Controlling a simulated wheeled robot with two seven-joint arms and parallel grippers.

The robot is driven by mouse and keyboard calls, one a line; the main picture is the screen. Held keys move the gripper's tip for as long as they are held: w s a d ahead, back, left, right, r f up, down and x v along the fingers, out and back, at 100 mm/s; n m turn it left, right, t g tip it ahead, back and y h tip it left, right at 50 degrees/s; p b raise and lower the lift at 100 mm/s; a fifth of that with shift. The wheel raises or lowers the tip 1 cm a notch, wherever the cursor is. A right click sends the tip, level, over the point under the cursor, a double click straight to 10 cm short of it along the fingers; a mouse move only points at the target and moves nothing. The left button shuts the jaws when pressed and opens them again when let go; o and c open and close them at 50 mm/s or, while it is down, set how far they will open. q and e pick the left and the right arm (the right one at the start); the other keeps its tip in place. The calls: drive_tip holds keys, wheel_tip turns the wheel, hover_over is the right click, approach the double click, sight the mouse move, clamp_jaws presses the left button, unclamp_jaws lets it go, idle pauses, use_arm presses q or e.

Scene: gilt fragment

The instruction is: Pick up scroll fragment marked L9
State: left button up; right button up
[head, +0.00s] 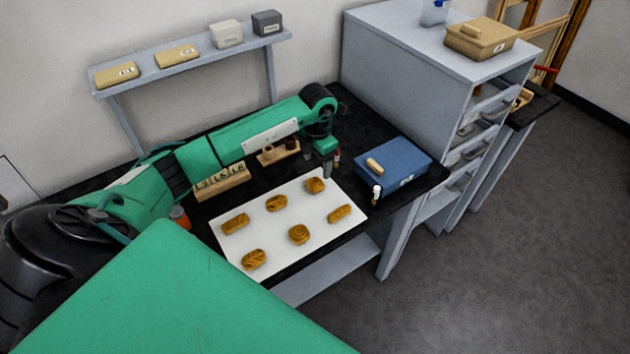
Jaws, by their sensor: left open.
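Several gilt brown fragments lie apart on a white board (268,247) on the black table. They are at the far right (315,186), back middle (277,203), left (235,223), right (339,214), front middle (299,235) and front left (254,259). Their marks are too small to read, so I cannot tell which is L9. My left gripper (329,170) is open, pointing down just beyond the far right fragment near the board's back corner. It appears apart from that fragment and empty. My right gripper is out of view.
A blue box (405,172) stands right of the board, with a small white-topped bottle (376,195) beside it. A lettered wooden block (221,182) and a small wooden rack (278,153) stand behind the board. A grey drawer cabinet (400,85) rises at the back right.

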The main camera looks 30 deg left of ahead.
sight(316, 181)
use_arm(q)
drive_tip(key=shift+f, duration=0.7)
drive_tip(key=shift+s+d+f+p, duration=0.1)
drive_tip(key=shift+s+f+p, duration=0.2)
drive_tip(key=shift+f+p, duration=0.35)
drive_tip(key=f, duration=0.1)
drive_tip(key=f+p, duration=0.1)
drive_tip(key=f, duration=0.1)
drive_tip(key=shift+s+p, duration=0.25)
drive_tip(key=shift+p, duration=0.1)
drive_tip(key=shift+f, duration=0.55)
drive_tip(key=c, duration=1.1)
